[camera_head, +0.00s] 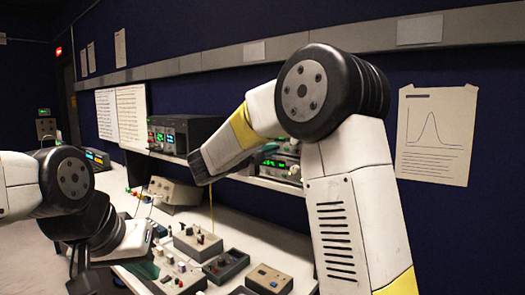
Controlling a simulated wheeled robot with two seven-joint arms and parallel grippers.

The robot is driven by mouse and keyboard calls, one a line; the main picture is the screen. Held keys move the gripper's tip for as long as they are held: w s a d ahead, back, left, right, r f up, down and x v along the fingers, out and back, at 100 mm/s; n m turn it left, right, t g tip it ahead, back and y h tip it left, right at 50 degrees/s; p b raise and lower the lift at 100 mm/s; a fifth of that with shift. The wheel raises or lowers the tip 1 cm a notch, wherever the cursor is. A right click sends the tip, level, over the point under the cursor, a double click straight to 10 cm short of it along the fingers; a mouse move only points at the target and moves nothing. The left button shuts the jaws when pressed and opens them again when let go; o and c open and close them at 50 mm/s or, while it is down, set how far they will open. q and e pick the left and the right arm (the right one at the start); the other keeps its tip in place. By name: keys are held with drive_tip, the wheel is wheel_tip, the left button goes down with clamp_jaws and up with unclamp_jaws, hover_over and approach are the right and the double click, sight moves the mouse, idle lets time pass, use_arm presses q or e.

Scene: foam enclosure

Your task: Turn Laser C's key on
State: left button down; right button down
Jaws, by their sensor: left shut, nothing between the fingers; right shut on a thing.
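Laser C's key cannot be made out, and no laser label is readable. A black unit with green and red displays (172,133) stands on the shelf. A second unit with a green display (276,163) is further right, partly behind my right arm. My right gripper (202,167) is the dark end of the forearm, in front of the shelf near the black unit's right end. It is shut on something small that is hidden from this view. My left gripper (83,278) is shut and empty at the lower left, pointing down beside the bench.
Several control boxes with knobs, such as a grey one (226,264) and a tan one (268,279), cover the bench. A beige box (175,190) stands under the shelf. A yellow cable (211,205) hangs down. A paper with a curve (436,134) is on the wall.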

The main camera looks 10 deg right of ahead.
drive_tip(key=c, duration=1.6)
unclamp_jaws()
drive_tip(key=v, duration=0.7)
drive_tip(key=shift+s+a, duration=0.3)
drive_tip(key=shift+a, duration=0.05)
